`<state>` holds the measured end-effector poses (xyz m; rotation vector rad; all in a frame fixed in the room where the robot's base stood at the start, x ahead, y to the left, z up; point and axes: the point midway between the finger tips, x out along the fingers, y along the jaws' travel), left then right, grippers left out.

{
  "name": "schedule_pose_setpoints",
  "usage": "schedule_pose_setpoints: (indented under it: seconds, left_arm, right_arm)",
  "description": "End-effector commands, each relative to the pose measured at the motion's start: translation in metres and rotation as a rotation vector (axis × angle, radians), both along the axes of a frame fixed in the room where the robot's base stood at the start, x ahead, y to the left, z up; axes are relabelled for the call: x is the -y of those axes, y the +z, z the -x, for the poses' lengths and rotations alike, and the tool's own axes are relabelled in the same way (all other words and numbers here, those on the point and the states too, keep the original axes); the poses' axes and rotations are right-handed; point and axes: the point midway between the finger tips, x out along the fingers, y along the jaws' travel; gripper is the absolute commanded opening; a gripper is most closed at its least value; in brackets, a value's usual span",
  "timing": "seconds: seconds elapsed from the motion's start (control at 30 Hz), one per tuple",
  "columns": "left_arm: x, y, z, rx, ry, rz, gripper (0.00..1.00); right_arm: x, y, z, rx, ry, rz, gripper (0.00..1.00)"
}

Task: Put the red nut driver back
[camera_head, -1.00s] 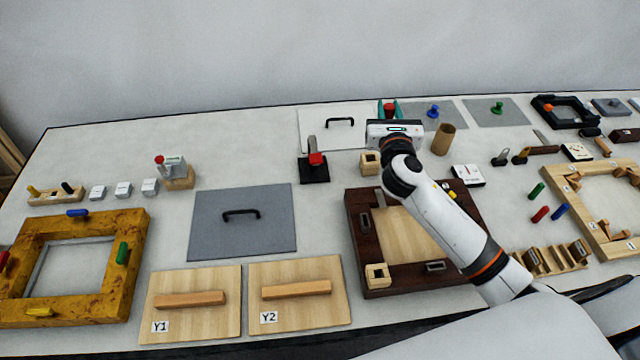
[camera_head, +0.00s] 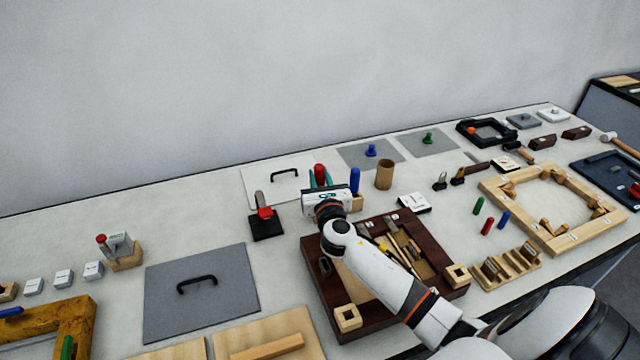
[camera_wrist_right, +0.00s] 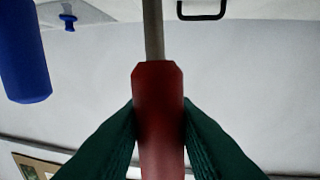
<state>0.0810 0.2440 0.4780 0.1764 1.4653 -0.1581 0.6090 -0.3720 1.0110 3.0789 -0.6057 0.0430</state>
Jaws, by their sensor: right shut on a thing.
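The red nut driver (camera_head: 320,174) is upright in my right gripper (camera_head: 321,181), behind the dark tray. In the right wrist view its red handle (camera_wrist_right: 157,125) is between the two green fingers, and its grey shaft runs up out of the picture. Its tip is hidden. A blue-handled driver (camera_head: 354,180) stands upright just right of the gripper, above a light wooden block (camera_head: 357,203). Its blue handle (camera_wrist_right: 22,60) also shows in the right wrist view. The gripper body hides part of the area around the block. My left gripper is out of view.
The dark wooden tray (camera_head: 322,288) holds several tools under my right forearm. A black stand with a red part (camera_head: 264,216) is left of the gripper. A white panel with a handle (camera_head: 262,183) lies behind it. A brown cup (camera_head: 384,175) stands to the right.

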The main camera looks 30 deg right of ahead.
Motion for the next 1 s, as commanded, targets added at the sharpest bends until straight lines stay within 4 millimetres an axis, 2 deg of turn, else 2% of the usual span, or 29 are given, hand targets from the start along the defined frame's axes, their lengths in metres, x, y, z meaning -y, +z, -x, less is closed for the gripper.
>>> schedule_pose_setpoints:
  seconds: [0.03, 0.07, 0.1, 0.23, 0.5, 0.63, 0.77, 1.0]
  left_arm:
    - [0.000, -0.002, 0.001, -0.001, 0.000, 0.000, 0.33]
    - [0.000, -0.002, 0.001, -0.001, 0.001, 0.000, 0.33]
    - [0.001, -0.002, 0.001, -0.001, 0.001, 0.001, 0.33]
    - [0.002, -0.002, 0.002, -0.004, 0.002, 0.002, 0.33]
    - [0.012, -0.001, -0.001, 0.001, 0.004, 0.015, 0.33]
    - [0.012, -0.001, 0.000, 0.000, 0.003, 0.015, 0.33]
    - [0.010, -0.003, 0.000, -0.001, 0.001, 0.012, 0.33]
    - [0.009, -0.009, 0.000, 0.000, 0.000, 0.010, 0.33]
  right_arm:
    - [-0.003, -0.022, 0.004, -0.036, 0.002, -0.019, 0.00]
    - [-0.003, -0.022, 0.004, -0.036, 0.002, -0.019, 0.00]
    - [-0.003, -0.022, 0.004, -0.036, 0.002, -0.019, 0.26]
    - [-0.002, -0.020, 0.004, -0.033, 0.001, -0.017, 0.45]
    - [-0.001, -0.015, 0.003, -0.026, -0.001, -0.010, 0.45]
    - [-0.004, -0.015, 0.011, -0.027, 0.001, -0.009, 0.45]
    - [-0.012, -0.015, 0.032, -0.026, 0.002, -0.008, 0.45]
    - [-0.032, -0.016, 0.080, -0.026, 0.001, -0.007, 0.45]
